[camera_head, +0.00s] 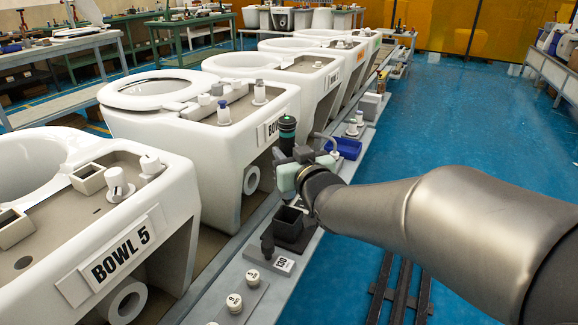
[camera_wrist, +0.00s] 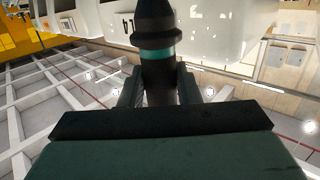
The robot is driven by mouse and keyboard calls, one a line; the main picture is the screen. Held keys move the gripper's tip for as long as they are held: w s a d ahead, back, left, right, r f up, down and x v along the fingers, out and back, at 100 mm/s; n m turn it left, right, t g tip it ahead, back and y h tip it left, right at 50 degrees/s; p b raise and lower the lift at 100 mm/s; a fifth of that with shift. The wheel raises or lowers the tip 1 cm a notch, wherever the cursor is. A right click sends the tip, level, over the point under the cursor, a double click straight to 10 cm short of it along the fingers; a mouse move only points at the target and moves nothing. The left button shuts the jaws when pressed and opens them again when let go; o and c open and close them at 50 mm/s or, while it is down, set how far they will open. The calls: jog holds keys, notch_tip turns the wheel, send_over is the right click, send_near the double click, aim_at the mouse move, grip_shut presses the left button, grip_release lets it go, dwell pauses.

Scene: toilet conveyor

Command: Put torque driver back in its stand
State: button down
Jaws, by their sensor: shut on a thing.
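The torque driver (camera_head: 287,128) is dark with a teal-green band near its top. It stands roughly upright in my gripper (camera_head: 291,156), above the conveyor-side ledge. In the wrist view the driver (camera_wrist: 157,45) rises between the two fingers of my gripper (camera_wrist: 158,88), which is shut on its body. The driver's lower end is hidden by my gripper in the head view.
White toilet bowls stand left of the ledge, the nearest labelled BOWL 5 (camera_head: 120,255). A dark upright piece (camera_head: 267,244) is beside the holder. White round pieces (camera_head: 253,278) lie nearer. A blue bin (camera_head: 346,147) is behind my gripper. Blue floor (camera_head: 470,120) is clear on the right.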

jog(key=shift+b, duration=0.3)
jog(key=b, duration=0.5)
send_over(289, 198)
jog(key=f, duration=0.4)
jog(key=shift+w+f, duration=0.2)
jog(key=shift+w, duration=0.15)
jog(key=shift+r+p, duration=0.3)
jog(key=shift+p, duration=0.25)
jog(key=shift+f+b, duration=0.2)
jog(key=shift+b, duration=0.35)
jog(key=shift+f, duration=0.15)
jog(key=shift+f+b, duration=3.85)
